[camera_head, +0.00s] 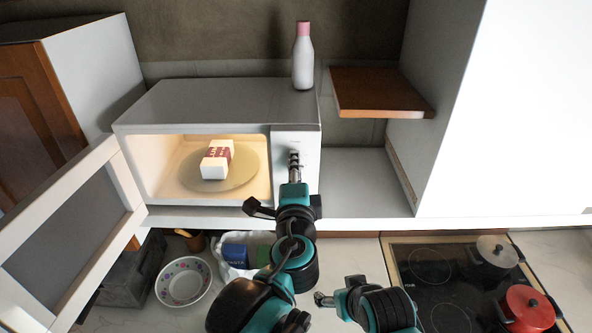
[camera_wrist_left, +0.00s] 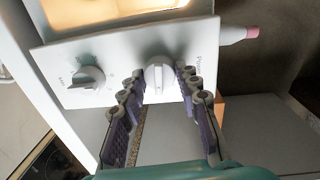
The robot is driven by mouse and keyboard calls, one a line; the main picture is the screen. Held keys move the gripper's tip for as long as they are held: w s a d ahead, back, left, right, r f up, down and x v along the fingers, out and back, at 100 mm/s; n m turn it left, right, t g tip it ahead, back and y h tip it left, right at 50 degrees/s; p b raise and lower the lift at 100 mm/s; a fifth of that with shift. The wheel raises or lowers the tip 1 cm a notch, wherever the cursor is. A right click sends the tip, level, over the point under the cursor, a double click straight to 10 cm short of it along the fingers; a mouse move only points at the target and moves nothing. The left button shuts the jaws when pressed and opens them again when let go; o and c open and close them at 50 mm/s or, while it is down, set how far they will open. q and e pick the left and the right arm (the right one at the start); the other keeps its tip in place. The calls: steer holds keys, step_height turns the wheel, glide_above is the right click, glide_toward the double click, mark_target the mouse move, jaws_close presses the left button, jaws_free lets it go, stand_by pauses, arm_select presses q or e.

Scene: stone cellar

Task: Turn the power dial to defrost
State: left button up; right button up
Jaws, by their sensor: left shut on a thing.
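The white microwave (camera_head: 215,100) stands on a shelf with its door (camera_head: 70,225) open to the left. My left gripper (camera_head: 295,153) reaches its front control panel (camera_wrist_left: 120,50). In the left wrist view, the gripper (camera_wrist_left: 163,78) has its fingers shut on either side of the white power dial (camera_wrist_left: 158,79), next to the printed word "Power".
A red and white box (camera_head: 216,160) lies on the lit turntable (camera_head: 245,170). A pink-capped white bottle (camera_head: 303,60) stands on top of the microwave. Below are a bowl (camera_head: 183,282) and a hob (camera_head: 430,290) with pots. The shelf right of the microwave is clear.

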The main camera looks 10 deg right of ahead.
arm_select(q)
steer(key=shift+a+n+h+b, duration=0.1)
steer(key=shift+n+h+b, duration=0.3)
steer(key=shift+n, duration=3)
steer(key=o, duration=1.2)
steer(key=shift+c, duration=0.2)
steer(key=v, duration=1.2)
steer(key=shift+f, duration=0.1)
